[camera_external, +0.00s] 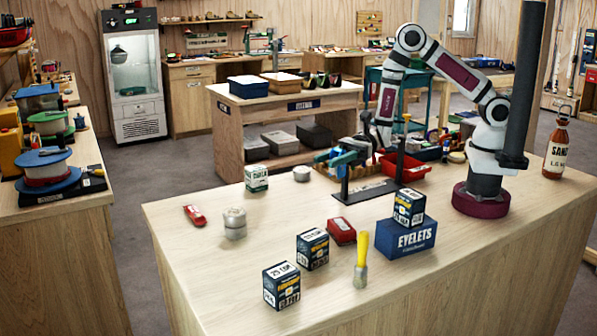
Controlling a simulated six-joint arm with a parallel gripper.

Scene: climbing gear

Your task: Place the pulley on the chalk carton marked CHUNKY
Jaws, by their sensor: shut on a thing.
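My gripper (380,142) is over the back of the workbench, near the black stand and the red tray. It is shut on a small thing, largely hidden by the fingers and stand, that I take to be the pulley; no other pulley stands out. Small cartons stand on the bench: a white and green one (256,178) at the back left, two dark blue ones (281,286) (312,249) at the front, and another dark blue one (409,207) on the blue EYELETS box. Their small print is too blurred for me to tell which reads CHUNKY.
The black stand (365,191) with upright posts and the red tray (405,166) are near my gripper. The front left is clear.

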